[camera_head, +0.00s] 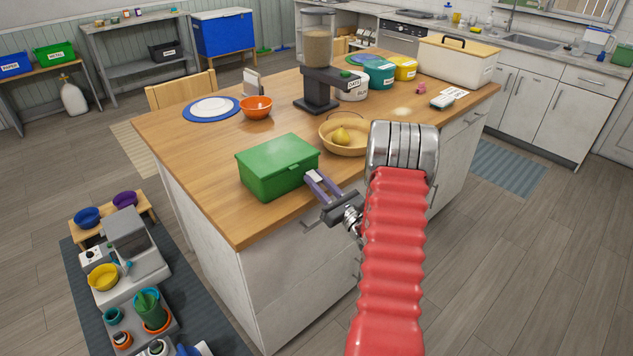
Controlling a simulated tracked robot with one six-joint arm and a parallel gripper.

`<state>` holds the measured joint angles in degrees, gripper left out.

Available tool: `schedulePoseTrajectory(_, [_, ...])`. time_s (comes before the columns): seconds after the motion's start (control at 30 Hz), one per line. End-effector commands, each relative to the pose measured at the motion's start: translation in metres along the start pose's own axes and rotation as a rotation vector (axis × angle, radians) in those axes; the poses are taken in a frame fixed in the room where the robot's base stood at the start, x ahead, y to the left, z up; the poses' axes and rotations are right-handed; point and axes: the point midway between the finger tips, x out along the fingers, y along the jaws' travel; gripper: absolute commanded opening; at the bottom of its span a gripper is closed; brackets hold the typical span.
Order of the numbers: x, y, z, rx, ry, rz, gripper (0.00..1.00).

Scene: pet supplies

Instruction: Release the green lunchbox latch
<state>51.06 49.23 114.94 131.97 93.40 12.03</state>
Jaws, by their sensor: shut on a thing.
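The green lunchbox (277,168) sits upright on the wooden counter near its front edge, with its lid down. My gripper (314,178) reaches in from the right, and its fingertips touch the right end of the lunchbox. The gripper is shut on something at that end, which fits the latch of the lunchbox. The latch itself is hidden behind the fingers, so its position cannot be seen.
An orange bowl (256,107) and a food dispenser (318,60) stand farther back. The counter (185,145) is clear left of the lunchbox.

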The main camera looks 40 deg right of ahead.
Motion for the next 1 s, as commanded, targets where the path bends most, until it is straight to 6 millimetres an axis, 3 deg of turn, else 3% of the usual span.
schedulePoseTrajectory(0.17, [0.000,0.000,0.000,0.000,0.000,-0.001,0.01])
schedulePoseTrajectory(0.2, [0.000,0.000,0.000,0.000,0.000,-0.001,0.26])
schedulePoseTrajectory(0.43, [0.000,0.000,0.000,0.000,0.001,0.000,0.42])
schedulePoseTrajectory(0.77, [-0.003,0.000,0.000,0.000,0.001,0.000,0.42])
schedulePoseTrajectory(1.0, [-0.027,-0.001,-0.001,0.002,0.003,-0.003,0.42])
